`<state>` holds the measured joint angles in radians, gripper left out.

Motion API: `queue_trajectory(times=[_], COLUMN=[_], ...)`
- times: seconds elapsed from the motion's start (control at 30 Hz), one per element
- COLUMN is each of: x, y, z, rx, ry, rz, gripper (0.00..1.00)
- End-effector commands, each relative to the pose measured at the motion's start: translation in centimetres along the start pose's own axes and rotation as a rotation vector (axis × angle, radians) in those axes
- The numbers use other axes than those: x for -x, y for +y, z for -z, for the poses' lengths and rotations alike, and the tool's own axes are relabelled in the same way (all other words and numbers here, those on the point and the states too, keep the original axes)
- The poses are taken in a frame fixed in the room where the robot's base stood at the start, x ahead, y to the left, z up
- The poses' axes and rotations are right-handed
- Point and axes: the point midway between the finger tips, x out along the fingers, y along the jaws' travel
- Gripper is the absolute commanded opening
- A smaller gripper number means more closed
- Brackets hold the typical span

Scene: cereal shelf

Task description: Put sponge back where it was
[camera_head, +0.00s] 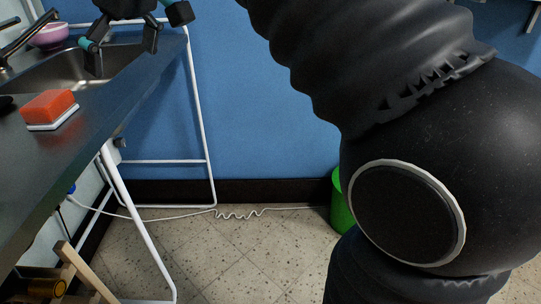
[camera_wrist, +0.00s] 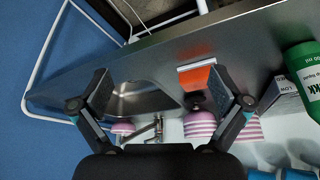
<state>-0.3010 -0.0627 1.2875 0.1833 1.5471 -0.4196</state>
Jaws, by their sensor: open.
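The sponge (camera_head: 49,105) is an orange-red block on the dark counter, beside the front of the sink. A pale, slightly wider layer shows under it; I cannot tell whether this is a dish. The wrist view also shows the sponge (camera_wrist: 197,76), right of centre, near the right finger. My gripper (camera_head: 121,50) is at the top left of the head view, over the sink area and farther back than the sponge. In the wrist view my gripper (camera_wrist: 163,88) has its fingers wide apart, with nothing held between them.
The metal sink (camera_head: 90,68) is set in the counter (camera_head: 30,165). A pink bowl (camera_head: 48,36) stands behind it by the faucet (camera_head: 22,35). Striped bowls (camera_wrist: 199,124) and a green bottle (camera_wrist: 304,72) show in the wrist view. A green bin (camera_head: 340,203) stands on the floor.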

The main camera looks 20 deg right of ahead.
Motion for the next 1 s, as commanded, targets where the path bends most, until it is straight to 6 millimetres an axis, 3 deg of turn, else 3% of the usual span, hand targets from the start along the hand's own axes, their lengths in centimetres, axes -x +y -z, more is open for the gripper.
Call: queue_trajectory(times=[0.03,0.3,0.63,0.8,1.0], x=[-0.3,-4.3,-11.7,-14.6,-15.6], y=[0.5,2.2,1.7,1.0,0.8], z=[-2.2,-13.2,-27.5,-31.9,-33.3], rx=[-0.053,-0.314,-0.579,-0.652,-0.676], ry=[0.002,0.027,0.064,0.077,0.082], rz=[-0.022,-0.148,-0.287,-0.326,-0.338], gripper=[1.00,1.00,1.00,1.00,1.00])
